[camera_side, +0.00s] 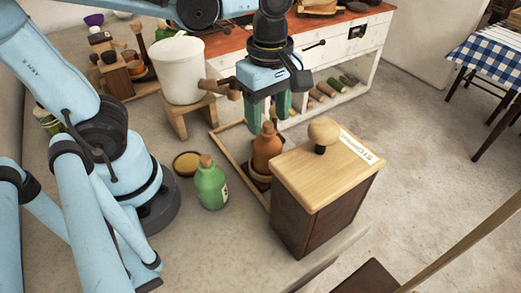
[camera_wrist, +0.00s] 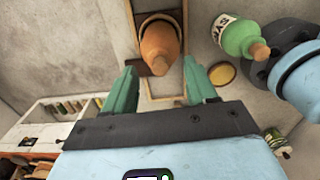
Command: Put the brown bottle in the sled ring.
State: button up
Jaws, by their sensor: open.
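The brown bottle (camera_side: 267,148) stands upright below my gripper, partly behind the wooden box. Its base appears to sit inside the sled ring (camera_side: 257,174), whose far side is hidden. In the wrist view the brown bottle (camera_wrist: 158,45) points its neck toward the gap between my fingers, and the ring (camera_wrist: 154,17) curves around its base. My gripper (camera_side: 268,112) has green fingers, is open and empty, and hangs just above the bottle's neck. In the wrist view the open fingers (camera_wrist: 160,72) are on either side of the neck, apart from it.
A dark box with a wooden lid and round knob (camera_side: 328,180) stands close on the right. A green bottle (camera_side: 211,185) and a round shallow dish (camera_side: 186,163) are to the left. A white bucket (camera_side: 180,70) on a wooden stand is behind. The sled's thin wooden frame (camera_side: 232,162) lies around the ring.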

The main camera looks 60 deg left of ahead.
notch_tip(320, 180, up, 9)
jog(key=w+a+f+m+t, duration=0.3)
jog(key=a+f+m+t, duration=0.4)
jog(key=m, duration=1.1)
notch_tip(320, 180, down, 2)
jog(key=shift+f+m, duration=0.1)
jog(key=shift+m, duration=0.3)
jog(key=shift+d, duration=0.1)
jog(key=s+d+r+n+g, duration=0.3)
jog(key=d+r+n+g, duration=0.3)
jog(key=n, duration=1.2)
jog(key=shift+d+r+n+g, duration=0.4)
jog(key=shift+r+g, duration=0.1)
jog(key=shift+r, duration=0.65)
